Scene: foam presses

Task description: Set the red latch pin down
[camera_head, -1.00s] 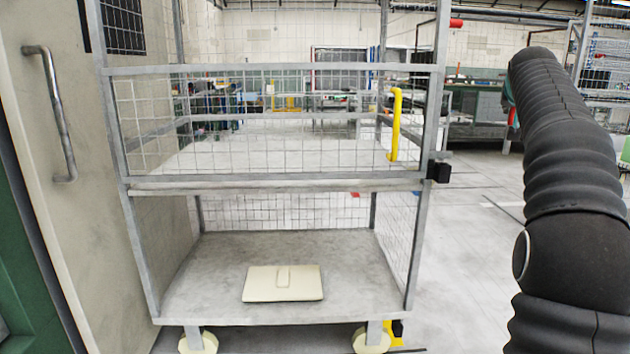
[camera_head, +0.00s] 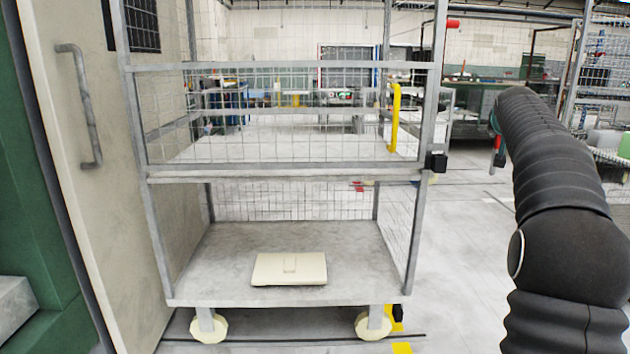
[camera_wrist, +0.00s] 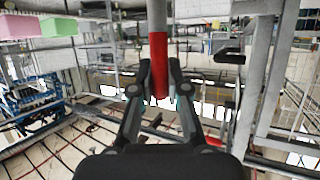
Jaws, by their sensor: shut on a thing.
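The red latch pin (camera_wrist: 159,65) is upright between the two fingertips of my gripper (camera_wrist: 160,78) in the wrist view. The fingers are shut on its red part, and a grey length continues above it. In the head view a small red piece (camera_head: 498,143), which looks like the pin, shows beside the far end of my arm, right of the cage trolley.
A mesh-sided trolley (camera_head: 290,169) stands ahead, with a yellow handle (camera_head: 395,118) and a black block (camera_head: 436,162) on its right post. A cream panel (camera_head: 289,269) lies on its lower shelf. A pale door (camera_head: 75,200) borders the left. Floor right of the trolley is clear.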

